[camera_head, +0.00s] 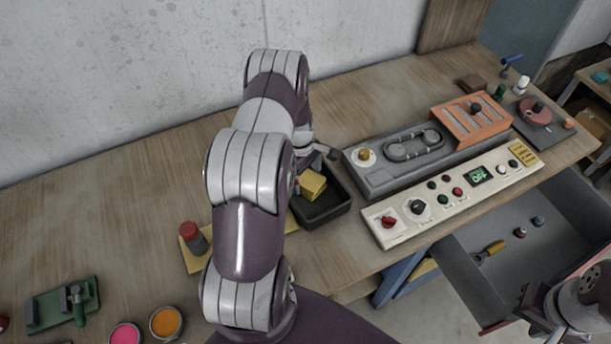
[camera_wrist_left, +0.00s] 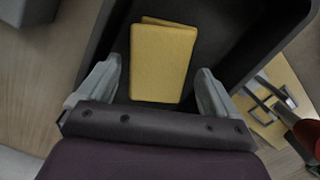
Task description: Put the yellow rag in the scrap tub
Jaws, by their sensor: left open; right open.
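The yellow rag (camera_head: 312,185) is a small folded cloth inside the black scrap tub (camera_head: 328,213), on the bench right of my left arm. In the left wrist view the rag (camera_wrist_left: 163,62) lies within the dark walls of the tub (camera_wrist_left: 262,52). My left gripper (camera_wrist_left: 158,70) is open, with one finger on each side of the rag's near part and gaps between; in the head view my arm mostly hides it. My right gripper (camera_head: 538,302) is open at the lower right, near the drawer, away from the rag.
A grey fixture (camera_head: 385,175) and a control panel (camera_head: 450,200) stand right of the tub. Open paint pots (camera_head: 166,322) are at the front left. An open drawer (camera_head: 480,285) juts out at the right. The bench's back left is clear.

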